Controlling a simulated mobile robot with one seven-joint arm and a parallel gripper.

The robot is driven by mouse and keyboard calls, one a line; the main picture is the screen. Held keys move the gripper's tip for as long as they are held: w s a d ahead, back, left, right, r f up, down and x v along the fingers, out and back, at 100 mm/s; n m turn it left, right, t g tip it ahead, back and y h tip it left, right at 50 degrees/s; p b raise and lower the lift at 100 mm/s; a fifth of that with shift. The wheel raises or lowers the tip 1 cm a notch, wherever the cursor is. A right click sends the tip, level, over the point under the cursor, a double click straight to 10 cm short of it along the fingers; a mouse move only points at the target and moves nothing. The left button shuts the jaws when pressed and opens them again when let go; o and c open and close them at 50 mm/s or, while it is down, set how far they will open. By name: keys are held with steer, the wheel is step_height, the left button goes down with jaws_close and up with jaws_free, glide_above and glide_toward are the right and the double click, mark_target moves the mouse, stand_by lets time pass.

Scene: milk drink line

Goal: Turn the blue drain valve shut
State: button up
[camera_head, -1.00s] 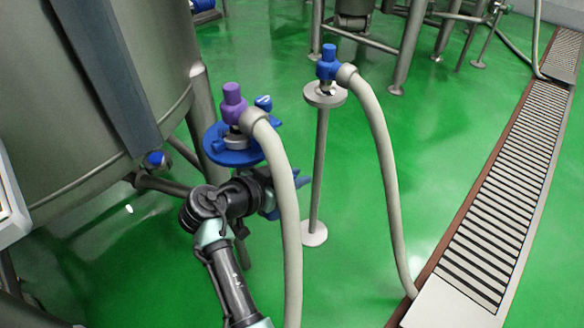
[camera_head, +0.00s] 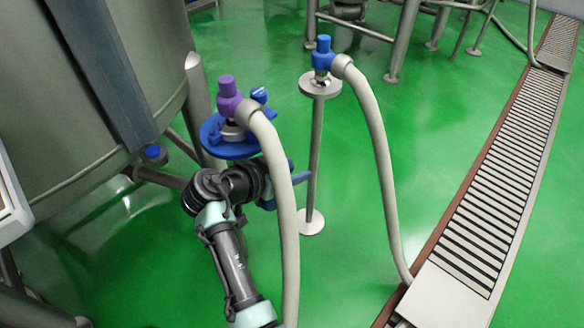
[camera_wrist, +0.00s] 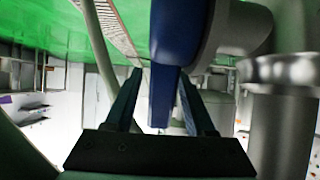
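In the wrist view a blue handle (camera_wrist: 174,35), which looks like the valve lever, hangs from a grey metal body (camera_wrist: 235,30). Its lower end lies between the two fingers of my gripper (camera_wrist: 161,85). The fingers are apart, with a light gap showing on the handle's left; whether the right finger touches it I cannot tell. In the head view my gripper (camera_head: 285,190) is below and right of the blue round plate (camera_head: 212,134) under a purple fitting (camera_head: 228,90). A pale hose partly hides the gripper, and the lever's connection is not clear there.
The pale hose (camera_head: 290,230) from the purple fitting runs right in front of my gripper. A second hose (camera_head: 385,150) hangs from a blue fitting (camera_head: 322,48) on a stand. A tank (camera_head: 60,60) stands left. Green floor is open before the drain grate (camera_head: 500,200).

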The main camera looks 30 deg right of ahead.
steer(key=shift+r, duration=0.1)
steer(key=shift+a+r+p, duration=0.25)
steer(key=shift+a+p, duration=0.05)
steer(key=shift+a, duration=0.05)
steer(key=p+v, duration=0.5)
steer(key=v, duration=0.7)
steer(key=shift+s, duration=0.1)
